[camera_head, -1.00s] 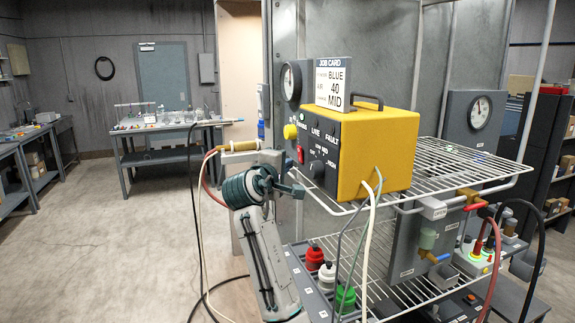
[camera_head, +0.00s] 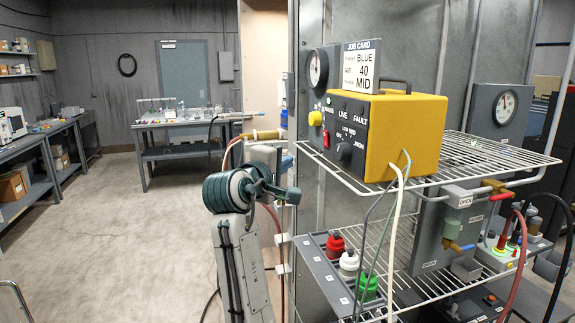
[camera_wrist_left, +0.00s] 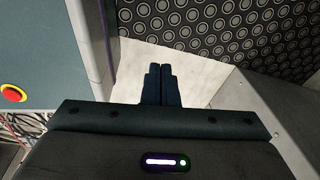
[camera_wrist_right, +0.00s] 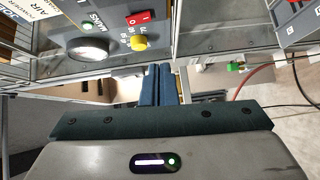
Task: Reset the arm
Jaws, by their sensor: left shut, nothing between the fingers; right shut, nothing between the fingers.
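My right gripper (camera_head: 288,194) shows in the head view at the end of my raised right arm, left of the yellow control box (camera_head: 405,135). Its fingers (camera_wrist_right: 157,85) are together and empty in the right wrist view, below the box's panel with its yellow knob (camera_wrist_right: 138,42) and red switch (camera_wrist_right: 139,17). It appears apart from the box. My left gripper is outside the head view. In the left wrist view its fingers (camera_wrist_left: 161,86) are together and empty, above a pale floor.
The box stands on a wire shelf (camera_head: 490,160) with a job card (camera_head: 361,66) on top. Hoses hang at the right. A bench (camera_head: 180,150) is at the back. A red button (camera_wrist_left: 13,94) is beside my left gripper.

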